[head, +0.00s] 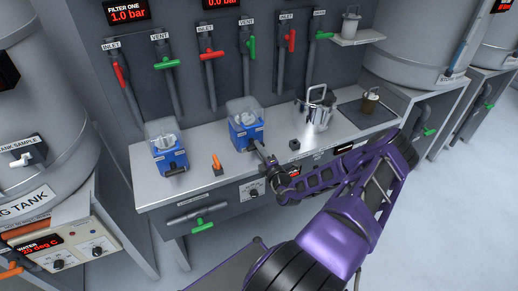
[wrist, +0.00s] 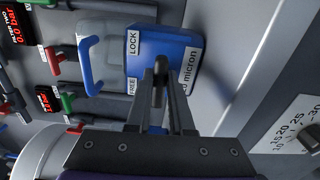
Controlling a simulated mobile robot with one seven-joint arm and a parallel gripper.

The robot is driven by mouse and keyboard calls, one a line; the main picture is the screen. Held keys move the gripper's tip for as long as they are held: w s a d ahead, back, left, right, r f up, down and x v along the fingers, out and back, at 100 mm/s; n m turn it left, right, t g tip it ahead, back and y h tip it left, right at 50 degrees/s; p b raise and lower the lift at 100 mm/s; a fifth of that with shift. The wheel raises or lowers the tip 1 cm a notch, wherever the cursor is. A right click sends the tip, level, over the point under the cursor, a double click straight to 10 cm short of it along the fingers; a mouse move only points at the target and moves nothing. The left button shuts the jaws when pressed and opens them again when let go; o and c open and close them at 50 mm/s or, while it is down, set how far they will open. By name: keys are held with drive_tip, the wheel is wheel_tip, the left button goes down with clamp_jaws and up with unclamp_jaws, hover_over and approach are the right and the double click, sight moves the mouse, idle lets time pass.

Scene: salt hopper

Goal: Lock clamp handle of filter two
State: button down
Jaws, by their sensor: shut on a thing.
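Filter two (head: 242,131) is a blue block with a clear cover, the middle unit on the bench. In the wrist view its blue face (wrist: 182,47) fills the centre, with a LOCK label (wrist: 133,43) above a FREE label (wrist: 132,86) at its left edge. My gripper (head: 262,146) is at its front right side. In the wrist view my gripper (wrist: 160,78) is shut on the small dark clamp handle (wrist: 159,91), which lies between the fingers. The fingers hide much of the handle, so I cannot tell its exact setting.
A blue loop handle (wrist: 88,66) stands out left of the clamp. Filter one (head: 166,153) and an orange lever (head: 217,164) are to the left on the bench (head: 205,187). A metal pot (head: 316,112) and a dark tray (head: 350,117) are to the right.

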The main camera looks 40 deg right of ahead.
idle(0.3)
drive_tip(key=c, duration=0.8)
unclamp_jaws()
drive_tip(key=v, duration=1.7)
drive_tip(key=shift+s, duration=0.25)
drive_tip(key=shift+f, duration=0.1)
